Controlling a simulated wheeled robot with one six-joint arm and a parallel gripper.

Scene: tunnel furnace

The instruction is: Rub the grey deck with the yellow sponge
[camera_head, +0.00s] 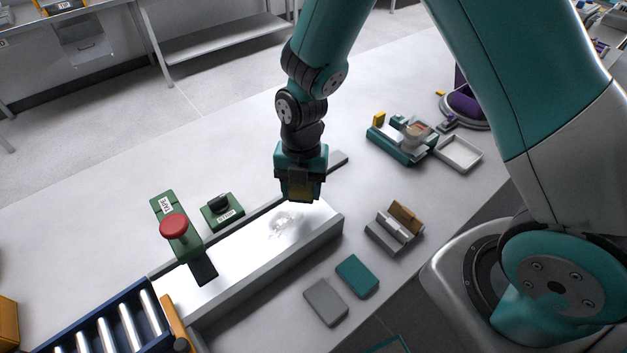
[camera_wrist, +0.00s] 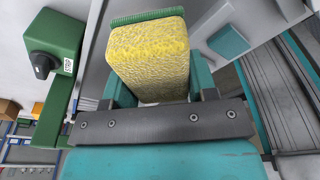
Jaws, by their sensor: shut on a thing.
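My gripper (camera_head: 300,190) is shut on the yellow sponge (camera_head: 299,188), which shows as a dark yellow block between the jaws. In the wrist view the sponge (camera_wrist: 150,58) is a speckled yellow block with a green strip along its far edge. A long raised deck with grey sides (camera_head: 240,252) runs diagonally below; its top looks almost white under bright light. A clear, shiny smear (camera_head: 285,222) lies on the top towards its right end. My gripper is over that right end, just beyond the smear. I cannot tell whether the sponge touches the deck.
A green stand with a red button (camera_head: 174,226) rises at the deck's left. A green box with a black knob (camera_head: 222,210) stands behind it. A teal pad (camera_head: 357,276) and a grey pad (camera_head: 325,302) lie in front. A blue roller conveyor (camera_head: 105,325) is at lower left.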

